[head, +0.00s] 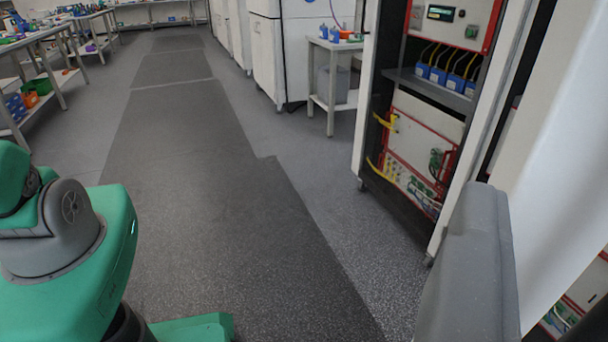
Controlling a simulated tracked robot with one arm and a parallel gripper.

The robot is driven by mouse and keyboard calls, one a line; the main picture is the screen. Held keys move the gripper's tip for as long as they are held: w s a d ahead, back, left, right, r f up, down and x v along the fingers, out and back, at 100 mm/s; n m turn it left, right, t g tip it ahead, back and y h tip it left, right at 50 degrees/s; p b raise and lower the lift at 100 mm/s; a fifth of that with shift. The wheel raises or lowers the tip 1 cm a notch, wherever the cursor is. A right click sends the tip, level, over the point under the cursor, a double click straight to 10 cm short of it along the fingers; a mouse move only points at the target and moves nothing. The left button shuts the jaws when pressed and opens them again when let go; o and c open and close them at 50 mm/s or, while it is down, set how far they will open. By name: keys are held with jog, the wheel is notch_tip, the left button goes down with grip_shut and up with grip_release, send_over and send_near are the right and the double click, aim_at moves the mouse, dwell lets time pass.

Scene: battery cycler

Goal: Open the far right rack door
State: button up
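A large white panel (562,165), which looks like a rack door, fills the right edge. It stands at an angle, with dark gaps and some red-framed equipment (575,310) showing past its edges, so it looks at least partly open. Its handle and hinges are not visible. A grey finger-like part of my gripper (468,265) rises from the bottom right, in front of or against the panel's left edge. I cannot tell whether it touches. Only this one part shows; the other finger is hidden or out of view.
An open rack (425,105) with blue battery cells (445,78) and yellow cables stands left of the panel. A small side table (333,75) and white cabinets (268,50) are farther back. Workbenches (45,40) line the left. The dark floor strip (190,190) is clear.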

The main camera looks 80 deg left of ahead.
jog(key=shift+s+a+r, duration=0.15)
jog(key=shift+s+a, duration=0.75)
jog(key=shift+s, duration=0.1)
jog(key=shift+s+a+r, duration=0.15)
jog(key=shift+s+a, duration=0.75)
jog(key=shift+s, duration=0.05)
